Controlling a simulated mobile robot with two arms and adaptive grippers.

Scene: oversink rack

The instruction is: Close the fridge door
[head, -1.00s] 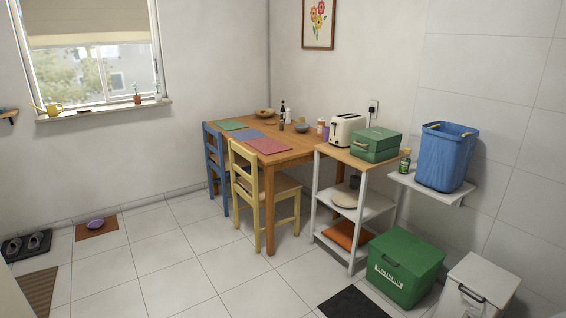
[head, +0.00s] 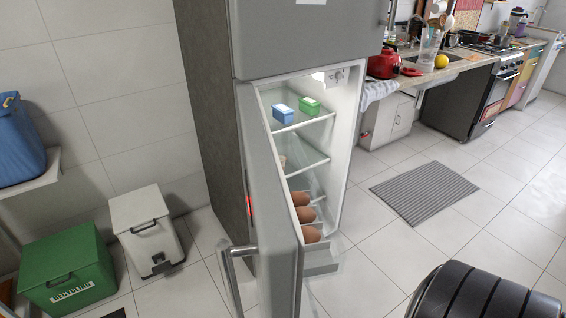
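The grey fridge (head: 205,110) stands in the middle of the head view. Its lower door (head: 268,200) is open and swung out toward me, with a metal bar handle (head: 232,280) near its lower front edge. Inside the lit compartment are a blue box (head: 283,113), a green box (head: 309,106) and several brown eggs (head: 305,214). The upper door (head: 300,38) looks shut. Neither gripper shows in the head view.
A green recycling bin (head: 68,272) and a white bin (head: 146,230) stand left of the fridge. A grey striped mat (head: 424,192) lies on the tiled floor to the right. The counter with a yellow lemon (head: 441,61) and a stove (head: 500,85) are behind it.

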